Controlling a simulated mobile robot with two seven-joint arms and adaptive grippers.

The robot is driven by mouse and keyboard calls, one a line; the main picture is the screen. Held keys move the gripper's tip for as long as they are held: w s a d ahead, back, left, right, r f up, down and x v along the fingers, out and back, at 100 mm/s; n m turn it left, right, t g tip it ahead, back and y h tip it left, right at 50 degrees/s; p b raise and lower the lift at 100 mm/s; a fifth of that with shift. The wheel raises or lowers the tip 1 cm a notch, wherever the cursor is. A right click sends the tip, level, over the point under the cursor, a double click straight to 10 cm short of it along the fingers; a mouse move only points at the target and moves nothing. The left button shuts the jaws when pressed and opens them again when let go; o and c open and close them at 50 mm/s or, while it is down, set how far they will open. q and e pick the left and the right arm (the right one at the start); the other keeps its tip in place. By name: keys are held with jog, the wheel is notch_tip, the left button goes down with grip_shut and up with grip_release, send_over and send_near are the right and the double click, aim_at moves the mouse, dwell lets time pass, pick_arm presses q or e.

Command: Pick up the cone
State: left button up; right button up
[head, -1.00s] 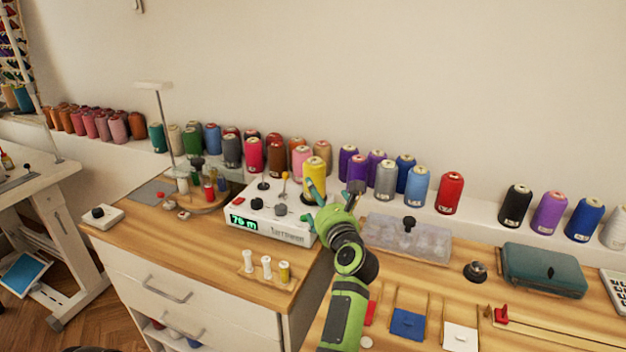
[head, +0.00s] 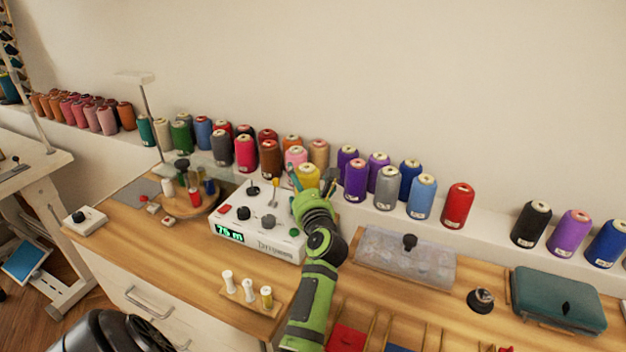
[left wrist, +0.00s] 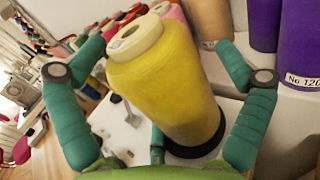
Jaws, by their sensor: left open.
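The yellow thread cone (head: 307,177) stands at the right end of the white winder box (head: 262,238) in the head view, partly hidden by my gripper. In the left wrist view the cone (left wrist: 168,85) fills the middle, tilted in the picture, with a pale top and a dark base. My left gripper (head: 313,183) is open at the cone. Its teal fingers (left wrist: 160,58) stand to the left and right of the cone, with visible gaps beside its upper part. Another finger part shows low in front of it; contact there cannot be told. My right gripper is out of view.
Several coloured cones stand on the ledge behind, with a purple one (head: 355,180) close to the right of my gripper. A clear lidded box (head: 405,262) lies to the right. A small wooden stand (head: 247,300) with spools is in front.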

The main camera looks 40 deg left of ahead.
pick_arm(q)
jog(key=shift+s+r, duration=0.1)
jog(key=shift+s, duration=0.15)
jog(key=shift+s+d+r, duration=0.2)
jog(key=shift+s, duration=0.05)
jog(key=c, duration=0.3)
jog(key=shift+s+r, duration=0.1)
jog(key=c, duration=0.8)
jog(key=shift+c, duration=1.3)
jog(key=shift+r, duration=0.2)
jog(key=shift+r+p, duration=0.6)
jog(key=shift+p, duration=0.2)
notch_tip(320, 180, up, 16)
jog(key=p, duration=1.6)
jog(key=shift+w+r, duration=0.15)
jog(key=shift+w, duration=0.05)
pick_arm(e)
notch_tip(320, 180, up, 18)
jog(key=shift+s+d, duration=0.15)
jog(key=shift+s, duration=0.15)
